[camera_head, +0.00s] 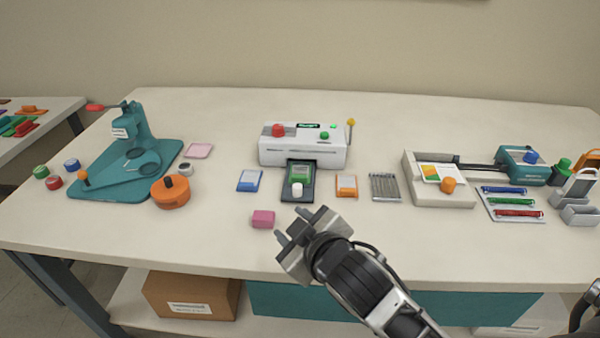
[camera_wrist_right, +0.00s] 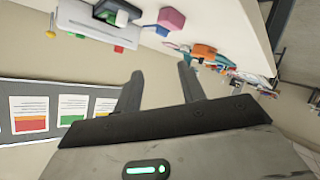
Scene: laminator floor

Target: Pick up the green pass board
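A green board (camera_head: 298,174) with a white knob lies on the dark tray (camera_head: 307,196) in front of the white laminator (camera_head: 303,149). In the right wrist view, the green and white piece (camera_wrist_right: 122,14) shows at the top, partly cut off by the frame edge. My right gripper (camera_head: 291,226) is open and empty above the table's front part, nearer the front edge than the board and apart from it. Its two spread fingers (camera_wrist_right: 159,88) show in the wrist view with nothing between them. My left gripper is in neither view.
A pink block (camera_head: 263,219) sits just left of my right gripper. A blue-edged card (camera_head: 250,181) and an orange-edged card (camera_head: 346,186) flank the tray.

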